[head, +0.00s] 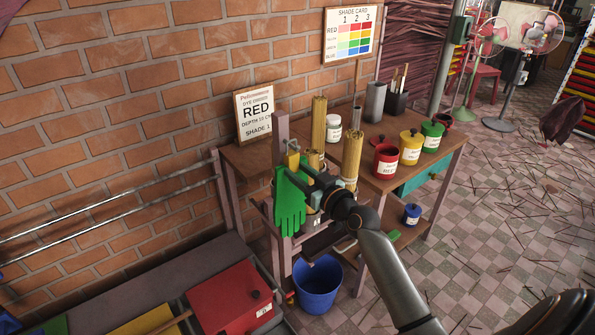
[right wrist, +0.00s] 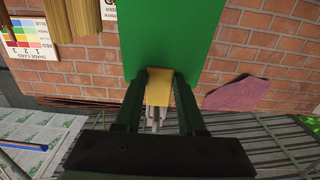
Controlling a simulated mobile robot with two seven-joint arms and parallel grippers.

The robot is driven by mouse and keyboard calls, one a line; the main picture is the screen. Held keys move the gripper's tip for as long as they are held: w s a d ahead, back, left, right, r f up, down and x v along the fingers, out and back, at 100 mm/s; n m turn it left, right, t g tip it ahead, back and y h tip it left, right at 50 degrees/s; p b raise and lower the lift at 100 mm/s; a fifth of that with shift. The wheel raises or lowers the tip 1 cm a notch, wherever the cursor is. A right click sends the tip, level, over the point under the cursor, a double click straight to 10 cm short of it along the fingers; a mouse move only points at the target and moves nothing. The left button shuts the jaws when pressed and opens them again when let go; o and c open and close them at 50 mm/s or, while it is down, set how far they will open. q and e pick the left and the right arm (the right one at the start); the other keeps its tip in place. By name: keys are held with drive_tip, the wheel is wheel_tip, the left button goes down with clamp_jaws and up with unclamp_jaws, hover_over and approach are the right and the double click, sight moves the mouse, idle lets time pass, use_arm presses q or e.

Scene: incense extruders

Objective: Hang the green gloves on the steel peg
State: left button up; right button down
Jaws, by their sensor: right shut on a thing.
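My right gripper (head: 310,178) is shut at the upper part of the gloves. In the right wrist view the green material (right wrist: 170,35) fills the space beyond the fingers, and a yellow piece (right wrist: 158,92) lies between the fingers (right wrist: 158,78). I cannot make out the steel peg for certain; the gloves and gripper cover that area. My left gripper is out of view.
The workbench (head: 255,157) holds incense bundles (head: 352,155), a sign (head: 254,115) and red (head: 385,162), yellow (head: 411,148) and green jars (head: 432,135). A blue bucket (head: 317,285) stands below. A red box (head: 232,300) is at lower left. Brick wall is behind.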

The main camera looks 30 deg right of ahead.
idle(0.3)
drive_tip(key=shift+c, duration=2.1)
unclamp_jaws()
drive_tip(key=s+b, duration=0.1)
drive_tip(key=s, duration=1.1)
drive_tip(key=shift+s+d+r, duration=0.15)
drive_tip(key=shift+s+d, duration=0.1)
drive_tip(key=shift+d, duration=0.2)
